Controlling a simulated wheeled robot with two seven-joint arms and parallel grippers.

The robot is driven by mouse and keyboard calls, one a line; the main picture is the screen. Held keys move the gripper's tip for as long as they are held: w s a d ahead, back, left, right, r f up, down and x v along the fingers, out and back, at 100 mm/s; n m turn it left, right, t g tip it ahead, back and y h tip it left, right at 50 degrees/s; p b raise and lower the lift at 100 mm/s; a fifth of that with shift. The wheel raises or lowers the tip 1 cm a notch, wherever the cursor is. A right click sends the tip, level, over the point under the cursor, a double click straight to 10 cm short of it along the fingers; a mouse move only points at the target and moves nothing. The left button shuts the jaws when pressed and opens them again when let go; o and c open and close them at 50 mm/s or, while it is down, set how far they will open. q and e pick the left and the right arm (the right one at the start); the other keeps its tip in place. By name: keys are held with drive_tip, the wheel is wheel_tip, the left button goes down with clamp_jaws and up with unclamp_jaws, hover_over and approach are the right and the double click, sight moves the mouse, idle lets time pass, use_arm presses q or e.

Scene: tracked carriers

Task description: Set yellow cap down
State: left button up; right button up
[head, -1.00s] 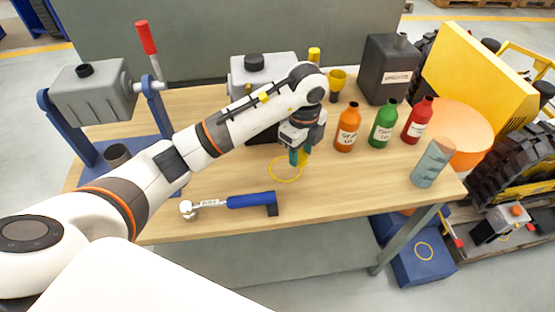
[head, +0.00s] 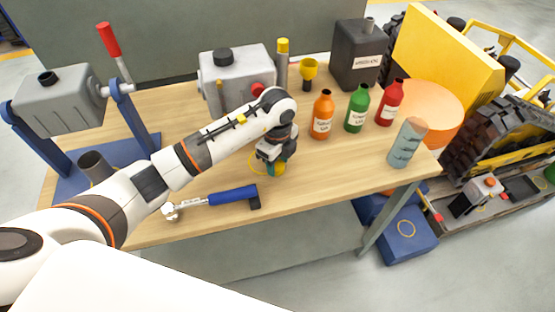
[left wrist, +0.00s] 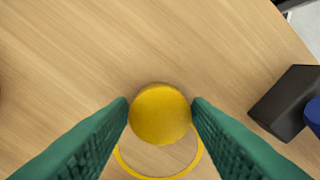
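The yellow cap (left wrist: 160,115) is round and sits between the green fingers of my left gripper (left wrist: 160,112), which touch it on both sides. In the head view the left gripper (head: 276,168) points down low over the tabletop, and only a little of the cap shows there. A thin yellow ring marking (left wrist: 158,177) lies on the wooden table (left wrist: 70,50). In the wrist view the cap overlaps the upper part of this ring. I cannot tell whether the cap touches the wood. My right gripper is not in view.
A blue-handled wrench tool (head: 232,196) lies near the front edge. Orange (head: 322,118), green (head: 356,110) and red (head: 390,104) bottles stand to the right, with a grey-green cylinder (head: 407,145). A grey machine (head: 236,72) and a yellow funnel (head: 308,70) stand behind.

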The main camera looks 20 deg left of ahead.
sight(277, 165)
use_arm(q)
drive_tip(key=shift+o, duration=1.4)
wheel_tip(277, 165, up, 12)
drive_tip(key=shift+r+b, duration=0.2)
drive_tip(key=shift+b, duration=0.2)
